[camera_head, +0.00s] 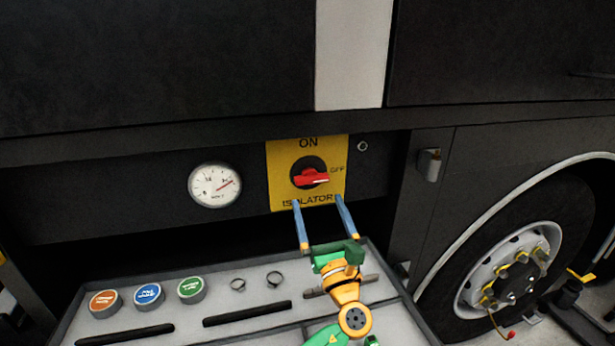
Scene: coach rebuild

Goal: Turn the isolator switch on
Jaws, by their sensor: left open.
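The isolator switch is a red handle (312,178) on a round black base, mounted on a yellow plate (279,160). The plate reads ON at the top, OFF at the right and ISOLATOR along the bottom. The handle lies nearly level, with its right end toward OFF. My left gripper (317,200) is open, with its two blue fingers pointing up at the lower part of the plate, below the handle. Its fingertips appear apart from the handle, one on each side of it; I cannot tell their depth. My right gripper is not in view.
A round white gauge (215,185) sits left of the plate. Below is a grey tray (235,313) with orange, blue (149,296) and green caps, two small rings and dark slots. A wheel (515,265) stands at the right. A small latch (429,164) juts from the dark panel.

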